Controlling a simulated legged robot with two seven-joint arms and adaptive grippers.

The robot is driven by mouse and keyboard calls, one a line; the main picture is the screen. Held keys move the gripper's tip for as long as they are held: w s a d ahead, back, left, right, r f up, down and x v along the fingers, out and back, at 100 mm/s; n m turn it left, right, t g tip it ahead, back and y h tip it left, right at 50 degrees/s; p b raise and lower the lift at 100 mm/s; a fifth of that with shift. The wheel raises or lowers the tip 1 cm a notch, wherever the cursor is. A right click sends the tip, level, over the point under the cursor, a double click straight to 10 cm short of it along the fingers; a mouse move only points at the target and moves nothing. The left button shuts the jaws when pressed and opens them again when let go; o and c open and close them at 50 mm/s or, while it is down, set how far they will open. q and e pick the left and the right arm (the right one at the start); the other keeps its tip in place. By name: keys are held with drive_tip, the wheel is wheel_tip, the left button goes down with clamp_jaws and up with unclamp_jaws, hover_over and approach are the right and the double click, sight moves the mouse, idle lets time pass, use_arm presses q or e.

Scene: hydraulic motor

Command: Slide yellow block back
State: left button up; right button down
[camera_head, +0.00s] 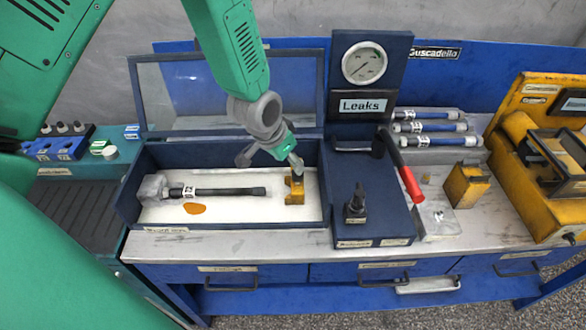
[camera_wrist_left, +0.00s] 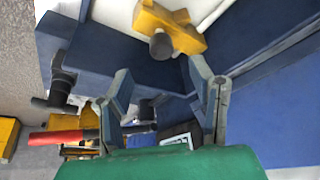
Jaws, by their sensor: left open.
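The yellow block (camera_head: 294,190) stands on the white floor of the open blue box (camera_head: 240,226), near its right end. The left wrist view shows a yellow block (camera_wrist_left: 182,30) with a dark round knob, beyond the fingertips. My left gripper (camera_head: 270,160) is open and empty, above the back part of the box. One finger is close to the top of the yellow block in the head view; I cannot tell whether they touch. The open fingers (camera_wrist_left: 160,80) also show in the left wrist view. My right gripper is not in view.
A black-handled cylinder (camera_head: 225,191) and an orange oval piece (camera_head: 195,209) lie in the box. The box's glass lid (camera_head: 180,95) stands open behind. A blue gauge unit with a red lever (camera_head: 401,170) is at the right. Another yellow block (camera_head: 466,186) stands further right.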

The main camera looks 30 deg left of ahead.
use_arm(q)
drive_tip(key=shift+s+a+r, duration=0.3)
drive_tip(key=shift+r, duration=0.3)
drive_tip(key=shift+s+a+r, duration=0.25)
drive_tip(key=shift+r, duration=0.35)
wheel_tip(320, 180, up, 4)
drive_tip(key=m+g+y+b, duration=0.1)
drive_tip(key=m+g+b, duration=0.1)
drive_tip(key=m+g, duration=0.35)
hover_over(294, 175)
drive_tip(key=w, duration=0.1)
drive_tip(key=m+t, duration=0.2)
drive_tip(key=shift+n+g, duration=0.25)
drive_tip(key=f, duration=0.4)
drive_tip(key=f+p, duration=0.1)
drive_tip(key=f, duration=0.8)
drive_tip(key=shift+w+d+f, duration=0.15)
drive_tip(key=shift+w+f, duration=0.15)
drive_tip(key=shift+f, duration=0.1)
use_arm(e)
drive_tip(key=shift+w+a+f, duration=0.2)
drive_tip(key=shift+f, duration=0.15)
